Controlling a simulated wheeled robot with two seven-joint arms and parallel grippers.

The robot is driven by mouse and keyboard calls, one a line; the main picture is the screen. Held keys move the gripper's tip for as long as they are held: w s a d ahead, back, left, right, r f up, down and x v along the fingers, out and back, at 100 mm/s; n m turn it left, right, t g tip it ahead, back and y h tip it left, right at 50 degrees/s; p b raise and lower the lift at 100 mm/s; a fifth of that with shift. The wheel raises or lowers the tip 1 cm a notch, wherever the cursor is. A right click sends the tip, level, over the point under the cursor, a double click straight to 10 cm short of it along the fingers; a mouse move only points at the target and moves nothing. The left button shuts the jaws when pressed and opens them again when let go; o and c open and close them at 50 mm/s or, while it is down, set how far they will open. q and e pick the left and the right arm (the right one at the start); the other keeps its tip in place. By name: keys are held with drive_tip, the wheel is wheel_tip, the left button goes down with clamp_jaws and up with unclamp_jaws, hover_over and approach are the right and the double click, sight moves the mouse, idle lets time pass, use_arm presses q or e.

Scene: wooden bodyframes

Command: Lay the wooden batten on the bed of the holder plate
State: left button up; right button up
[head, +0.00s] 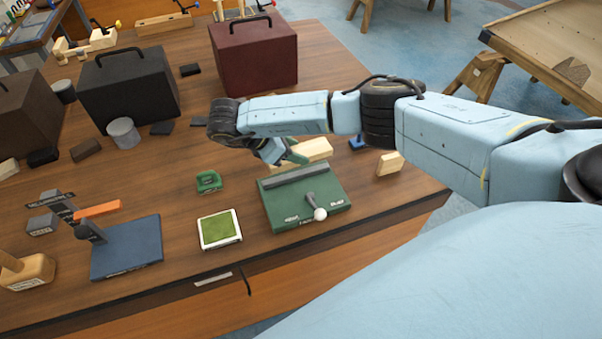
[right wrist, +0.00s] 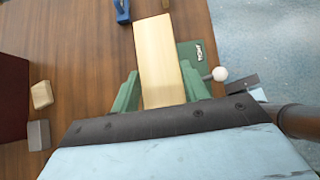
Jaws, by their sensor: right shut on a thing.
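The wooden batten (head: 316,149) is pale and long; in the right wrist view the batten (right wrist: 158,60) lies between the green fingers of my right gripper (right wrist: 160,92). In the head view the right gripper (head: 288,156) is shut on it, behind the holder plate and apparently above the table. The holder plate (head: 284,212) is green, with a dark grey bed strip along its back and a lever ending in a white knob. Part of the holder plate (right wrist: 200,52) shows beside the batten in the right wrist view, the rest hidden. My left gripper is not in view.
A small wooden block (head: 390,163) stands right of the plate, a blue item (head: 357,142) behind it. Left of the plate are a green-padded tray (head: 219,229), a small green piece (head: 209,182) and a blue stand (head: 127,246). A maroon case (head: 254,56) stands farther back.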

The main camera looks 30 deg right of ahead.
drive_tip(key=shift+s+d+m, duration=0.15)
drive_tip(key=shift+d+m, duration=0.05)
drive_tip(key=shift+m, duration=0.1)
drive_tip(key=shift+g, duration=0.3)
drive_tip(key=shift+f+b, duration=3.2)
drive_tip(key=shift+f, duration=1.7)
drive_tip(key=shift+f+b, duration=0.55)
drive_tip(key=shift+f, duration=0.05)
drive_tip(key=o, duration=1.1)
